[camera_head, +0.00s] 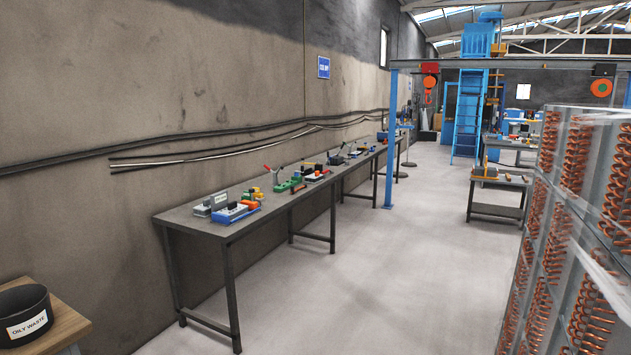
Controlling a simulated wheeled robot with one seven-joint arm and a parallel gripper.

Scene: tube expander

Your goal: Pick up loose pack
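My gripper is not in view. A long grey bench (190,218) stands along the left wall with small tool-like items on it. At its near end is a blue base (236,213) with orange and dark parts on it. Left of that is a grey and white item (210,205) with a small upright plate (219,201). Farther along are small yellow pieces (256,192) and a green base (290,185). I cannot tell which of these, if any, is the loose pack.
A black bin marked "OILY WASTE" (24,312) sits on a wooden table (66,325) at lower left. A wrapped stack of copper coils (560,230) fills the right side. The floor (380,270) between is clear.

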